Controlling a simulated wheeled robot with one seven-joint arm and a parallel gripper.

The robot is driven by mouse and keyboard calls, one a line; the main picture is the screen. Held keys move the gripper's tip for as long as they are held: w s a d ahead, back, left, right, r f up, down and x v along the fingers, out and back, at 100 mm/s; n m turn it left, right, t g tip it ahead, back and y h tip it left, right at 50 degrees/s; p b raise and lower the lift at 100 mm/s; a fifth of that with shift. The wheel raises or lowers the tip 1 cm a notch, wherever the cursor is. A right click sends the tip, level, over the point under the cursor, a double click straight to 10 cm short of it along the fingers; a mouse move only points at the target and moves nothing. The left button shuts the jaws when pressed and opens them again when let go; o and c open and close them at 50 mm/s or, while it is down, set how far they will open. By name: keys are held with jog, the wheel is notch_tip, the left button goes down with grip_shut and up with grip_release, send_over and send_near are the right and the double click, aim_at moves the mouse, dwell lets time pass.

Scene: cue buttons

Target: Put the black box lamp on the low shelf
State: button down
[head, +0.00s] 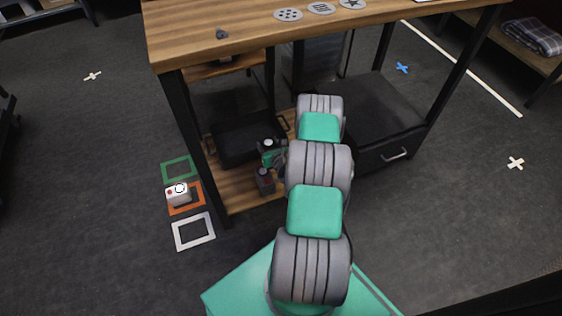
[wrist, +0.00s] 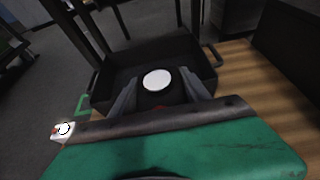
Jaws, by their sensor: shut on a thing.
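My gripper (head: 268,149) is down at the low shelf (head: 234,188) under the table. Its fingers are shut on the black box lamp (wrist: 147,99), whose round white top (wrist: 157,80) shows between them in the wrist view, with a bit of red beside it. In the head view the lamp is small and partly hidden by my gripper. It appears in front of the black tray (wrist: 116,63), at the tray's near side. I cannot tell whether the lamp touches the shelf.
The tray with handles takes up the shelf's left part. A small dark block with a reddish top (head: 265,182) shows just below my gripper. A white box (head: 179,195) sits at the orange floor frame. A dark drawer unit (head: 385,125) stands at the right.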

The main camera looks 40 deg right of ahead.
jog(key=shift+s+d+f+b, duration=0.65)
jog(key=shift+s+f+b, duration=0.15)
jog(key=shift+f, duration=0.8)
jog(key=shift+s+d+f+b, duration=0.65)
jog(key=shift+s+f+b, duration=0.15)
jog(key=shift+f, duration=0.8)
jog(key=shift+s+d+f+b, duration=0.65)
jog(key=shift+s+f+b, duration=0.15)
jog(key=shift+f, duration=0.8)
jog(key=c, duration=0.5)
grip_release()
jog(key=shift+s+r+p, duration=0.15)
jog(key=shift+r+p, duration=0.1)
jog(key=shift+p, duration=0.05)
jog(key=p+v, duration=0.3)
jog(key=v, duration=0.8)
jog(key=shift+s+a+r, duration=0.1)
jog(key=shift+s, duration=0.25)
